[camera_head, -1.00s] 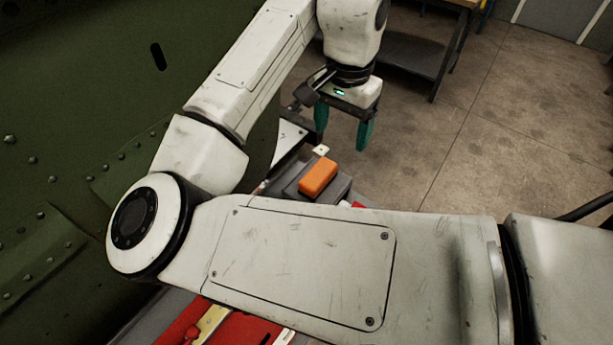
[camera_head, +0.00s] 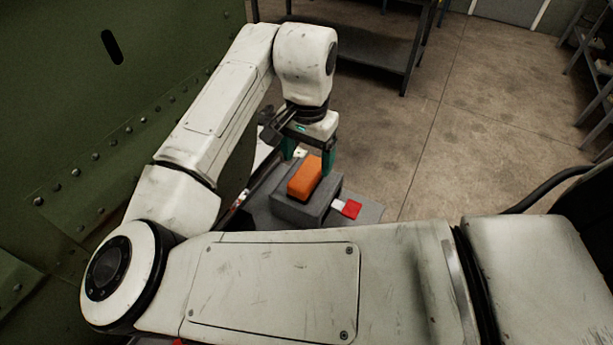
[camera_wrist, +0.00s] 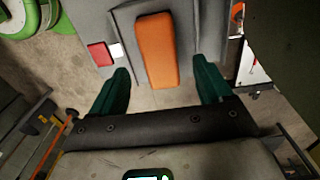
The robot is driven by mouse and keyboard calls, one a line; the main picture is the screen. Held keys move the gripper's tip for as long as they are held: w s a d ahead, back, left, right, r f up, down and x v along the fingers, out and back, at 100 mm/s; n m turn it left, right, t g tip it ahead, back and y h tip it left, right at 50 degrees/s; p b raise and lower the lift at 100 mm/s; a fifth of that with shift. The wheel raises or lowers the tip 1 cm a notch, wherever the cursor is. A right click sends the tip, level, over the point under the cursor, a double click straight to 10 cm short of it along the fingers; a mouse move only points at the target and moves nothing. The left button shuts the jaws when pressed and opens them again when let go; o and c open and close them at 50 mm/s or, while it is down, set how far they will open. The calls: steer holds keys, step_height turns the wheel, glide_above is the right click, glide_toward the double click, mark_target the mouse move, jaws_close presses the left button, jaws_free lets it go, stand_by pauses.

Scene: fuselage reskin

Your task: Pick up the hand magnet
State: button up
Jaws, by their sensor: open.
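An orange block (camera_head: 304,182), likely the handle of the hand magnet, lies on a grey block (camera_head: 297,213) in the head view. In the wrist view the orange block (camera_wrist: 157,48) lies between and just beyond my fingers. My gripper (camera_head: 307,166) is open and empty, its green fingers pointing down at the far end of the orange block. In the wrist view my gripper (camera_wrist: 163,72) has one finger to each side of the orange block's near end, with a gap on both sides. I cannot tell the exact height of the fingertips.
A small red and white item (camera_head: 347,208) lies on the grey surface right of the grey block. A green riveted fuselage panel (camera_head: 70,110) stands at the left. A dark shelf (camera_head: 360,45) stands behind. The concrete floor (camera_head: 440,120) to the right is clear.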

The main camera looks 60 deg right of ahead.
mark_target(307, 171)
steer(key=shift+f+p, duration=0.45)
steer(key=shift+f, duration=2.25)
steer(key=shift+c, duration=0.4)
steer(key=c, duration=1.2)
